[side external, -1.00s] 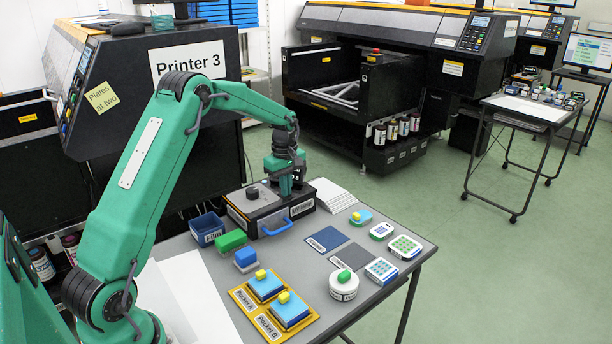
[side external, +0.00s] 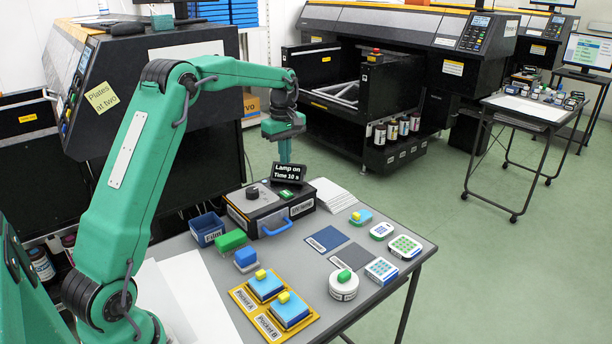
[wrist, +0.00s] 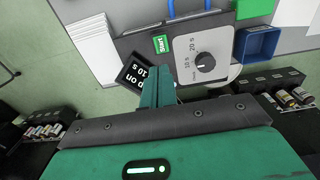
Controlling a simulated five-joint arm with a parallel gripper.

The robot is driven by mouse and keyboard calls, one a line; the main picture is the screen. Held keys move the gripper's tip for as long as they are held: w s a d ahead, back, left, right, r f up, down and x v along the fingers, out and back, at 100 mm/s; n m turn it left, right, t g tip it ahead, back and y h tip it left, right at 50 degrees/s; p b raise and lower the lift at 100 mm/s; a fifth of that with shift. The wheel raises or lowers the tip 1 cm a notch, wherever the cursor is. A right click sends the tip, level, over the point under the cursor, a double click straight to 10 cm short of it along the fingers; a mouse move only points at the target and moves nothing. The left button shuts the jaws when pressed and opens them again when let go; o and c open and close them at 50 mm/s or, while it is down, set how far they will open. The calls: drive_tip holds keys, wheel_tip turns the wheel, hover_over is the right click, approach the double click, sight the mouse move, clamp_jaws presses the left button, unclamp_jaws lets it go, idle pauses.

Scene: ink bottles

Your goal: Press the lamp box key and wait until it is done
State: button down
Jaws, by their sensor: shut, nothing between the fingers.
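The lamp box (side external: 268,222) is a dark box with a grey top and a blue handle at the far end of the grey table. Its green Start key (side external: 287,194) also shows in the wrist view (wrist: 161,44), marked "Start". A black display (side external: 288,173) at the back of the box reads "Lamp on, Time 10 s". The dial (wrist: 205,62) has marks for 10 s and 20 s, and its pointer is hard to read. My gripper (side external: 285,160) is shut and empty, raised above the box and apart from the key. Its fingers (wrist: 155,80) partly cover the display in the wrist view.
In front of the box are a blue Film bin (side external: 207,228), a green block (side external: 230,240) and a yellow tray (side external: 245,300) with two blue stacks. A white stack of sheets (side external: 330,194) lies to the right. Dark mats (side external: 326,239) and small pads lie farther right.

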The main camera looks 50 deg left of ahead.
drive_tip(key=shift+r, duration=1.85)
drive_tip(key=s+d+r+m+t, duration=0.1)
drive_tip(key=s+d+r+m, duration=0.3)
drive_tip(key=s+d, duration=0.25)
drive_tip(key=s+d+r+m+t, duration=0.2)
drive_tip(key=s+d+r+m, duration=0.25)
drive_tip(key=s+d, duration=0.2)
drive_tip(key=s+d+f+m+t, duration=0.1)
drive_tip(key=s+d+f+m, duration=0.2)
drive_tip(key=s, duration=0.4)
drive_tip(key=s+d+f+m+t, duration=0.1)
drive_tip(key=s+d+f+m, duration=0.1)
drive_tip(key=s+d+m, duration=0.4)
drive_tip(key=shift+s+f, duration=0.4)
drive_tip(key=shift+s, duration=0.85)
drive_tip(key=shift+m, duration=0.25)
idle(2.0)
